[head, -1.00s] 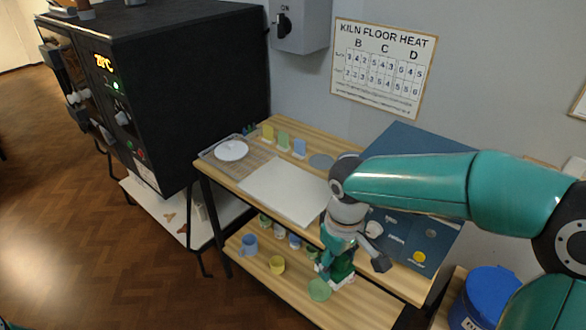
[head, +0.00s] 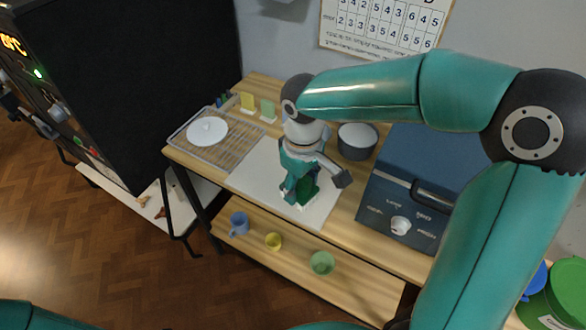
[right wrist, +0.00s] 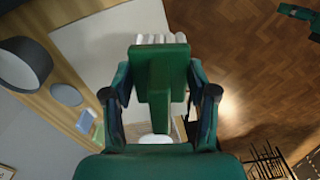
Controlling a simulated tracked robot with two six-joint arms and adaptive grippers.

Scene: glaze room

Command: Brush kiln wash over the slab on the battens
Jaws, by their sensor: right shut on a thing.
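The white slab (head: 262,173) lies flat on the wooden table; it also shows in the right wrist view (right wrist: 95,45). Any battens under it are hidden. My right gripper (head: 298,180) is over the slab, shut on a brush with a green handle (right wrist: 160,75) and pale bristles (right wrist: 160,39). The brush (head: 306,190) points down at the slab. I cannot tell whether its bristles touch the surface. A grey pot (head: 357,143) with pale contents stands behind the slab.
A wire rack (head: 185,137) with a white plate (head: 207,131) is left of the slab. Yellow (head: 247,101) and green (head: 267,109) tiles stand behind. A blue case (head: 400,205) is at right. The lower shelf holds several cups. The black kiln (head: 150,90) stands at left.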

